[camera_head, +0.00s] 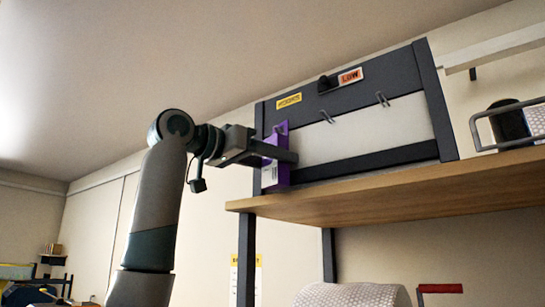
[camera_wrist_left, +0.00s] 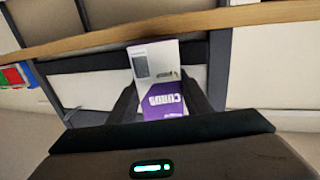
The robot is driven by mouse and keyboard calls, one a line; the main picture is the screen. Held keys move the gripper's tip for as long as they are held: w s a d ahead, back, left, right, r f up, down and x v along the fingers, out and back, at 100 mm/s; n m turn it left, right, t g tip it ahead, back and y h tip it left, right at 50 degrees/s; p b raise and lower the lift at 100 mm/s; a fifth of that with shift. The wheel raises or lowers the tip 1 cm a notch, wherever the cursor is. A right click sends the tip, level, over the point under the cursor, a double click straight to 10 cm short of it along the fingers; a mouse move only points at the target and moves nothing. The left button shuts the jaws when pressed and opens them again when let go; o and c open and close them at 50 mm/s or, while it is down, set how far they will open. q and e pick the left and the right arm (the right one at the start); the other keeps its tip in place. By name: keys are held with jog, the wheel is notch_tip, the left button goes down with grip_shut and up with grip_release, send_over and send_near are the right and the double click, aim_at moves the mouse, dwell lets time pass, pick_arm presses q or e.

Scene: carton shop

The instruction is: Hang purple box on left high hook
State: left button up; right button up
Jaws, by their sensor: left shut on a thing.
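The purple box (camera_head: 270,174) is upright at the left end of the hook panel in the head view. My left gripper (camera_head: 284,153) is shut on it, with a dark finger across its middle. In the left wrist view the box (camera_wrist_left: 163,104), purple and white with a printed face, sits between the fingers. A small hook (camera_head: 277,129) shows at the box's top tab; I cannot tell whether the tab is on it. Two more hooks, a middle one (camera_head: 327,116) and a right one (camera_head: 382,99), stick out bare. My right gripper is out of view.
The dark-framed panel (camera_head: 365,131) stands on a wooden shelf (camera_head: 380,196), close under the box. A yellow label (camera_head: 289,101) and an orange LOW label (camera_head: 350,76) are on its top bar. A wire basket (camera_head: 505,128) stands at right.

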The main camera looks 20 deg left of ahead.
pick_arm(q)
jog(key=shift+w+f, duration=0.15)
jog(key=shift+f, duration=0.05)
jog(key=shift+w+d+f, duration=0.1)
jog(key=shift+d+f, duration=0.05)
jog(key=shift+f, duration=0.1)
dwell(0.4)
jog(key=o, duration=1.2)
jog(key=shift+s+d+r, duration=0.1)
jog(key=shift+s+d, duration=0.05)
jog(key=shift+s, duration=0.1)
jog(key=shift+w, duration=0.1)
